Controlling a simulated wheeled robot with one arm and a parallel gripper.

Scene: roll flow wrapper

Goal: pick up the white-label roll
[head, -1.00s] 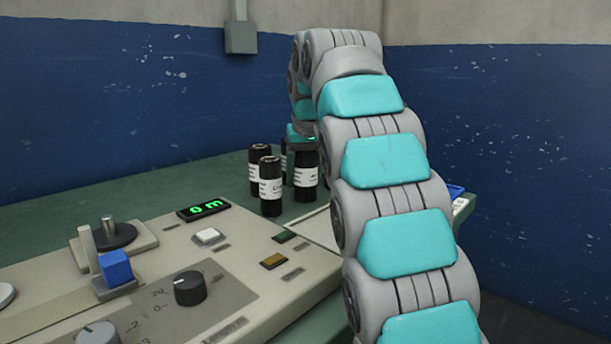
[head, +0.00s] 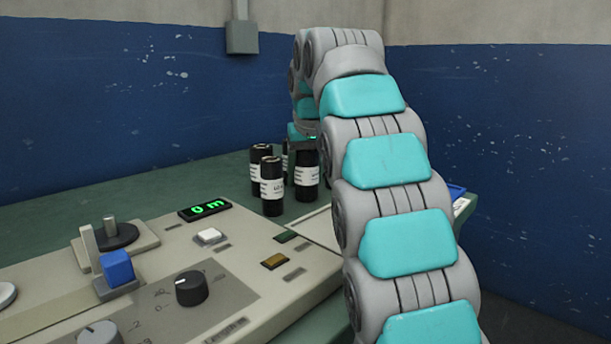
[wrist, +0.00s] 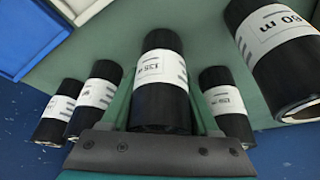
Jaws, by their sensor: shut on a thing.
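Several black rolls with white labels stand close together. In the wrist view one roll (wrist: 162,75) is between the two green fingers of my gripper (wrist: 163,100), which is shut on it. Two more rolls, a left one (wrist: 97,97) and a far-left one (wrist: 58,112), are beside it, with another on the right (wrist: 226,103) and a larger-looking one (wrist: 280,55) at the upper right. In the head view rolls show at the front (head: 271,187), behind it (head: 261,163) and to the right (head: 307,174). My arm partly hides the gripper there.
The rolls stand on a green table (head: 130,185) behind a beige control panel (head: 150,265) with a green display (head: 205,209), knobs and a blue block (head: 117,267). A blue tray-like object (wrist: 15,45) shows in the wrist view. A blue wall stands behind.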

